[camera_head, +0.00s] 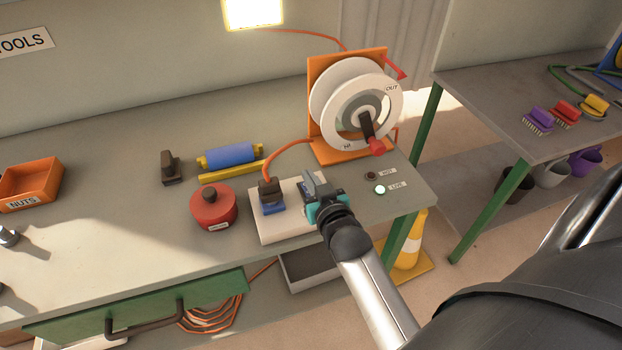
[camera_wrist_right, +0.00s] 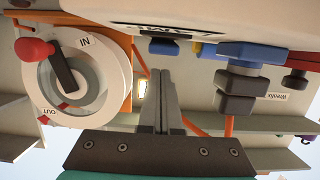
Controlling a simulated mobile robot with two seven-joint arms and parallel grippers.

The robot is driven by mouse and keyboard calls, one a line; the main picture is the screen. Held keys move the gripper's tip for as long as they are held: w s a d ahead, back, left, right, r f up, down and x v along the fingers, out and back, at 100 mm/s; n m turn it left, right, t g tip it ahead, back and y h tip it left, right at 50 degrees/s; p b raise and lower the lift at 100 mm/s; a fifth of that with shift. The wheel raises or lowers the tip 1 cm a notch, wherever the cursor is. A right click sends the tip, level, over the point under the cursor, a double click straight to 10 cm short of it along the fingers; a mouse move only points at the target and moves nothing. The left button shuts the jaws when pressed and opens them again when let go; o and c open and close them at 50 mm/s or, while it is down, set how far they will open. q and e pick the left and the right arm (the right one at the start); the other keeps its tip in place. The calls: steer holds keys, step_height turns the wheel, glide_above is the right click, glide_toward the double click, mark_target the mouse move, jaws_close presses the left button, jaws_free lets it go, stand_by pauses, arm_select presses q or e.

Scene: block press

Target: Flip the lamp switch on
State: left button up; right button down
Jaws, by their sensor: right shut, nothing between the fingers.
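My right gripper (camera_head: 311,182) is shut and empty, over the right end of a white switch block (camera_head: 262,232). In the right wrist view its fingers (camera_wrist_right: 162,74) are together, just below a small blue switch (camera_wrist_right: 163,46) beside a partly cut-off label. In the head view the gripper hides that switch; I cannot tell if they touch. The lamp (camera_head: 252,13) at the top is lit bright yellow-white. A blue socket (camera_head: 273,209) with a dark plug (camera_head: 268,190) sits on the block's left part. My left gripper is not in view.
A white cable reel (camera_head: 343,88) on an orange stand is behind the gripper. A red round container (camera_head: 213,208) stands left of the block. The LIVE light (camera_head: 380,189) glows; the HOT light (camera_head: 370,175) is dark. The bench's right edge is close by.

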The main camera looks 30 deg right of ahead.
step_height(320, 180, up, 2)
steer(key=shift+w+r+p, duration=0.15)
steer(key=shift+r+p, duration=0.05)
steer(key=shift+p, duration=0.65)
steer(key=v, duration=1)
steer(key=shift+r+p, duration=0.3)
steer(key=shift+p, duration=0.1)
steer(key=shift+w, duration=0.2)
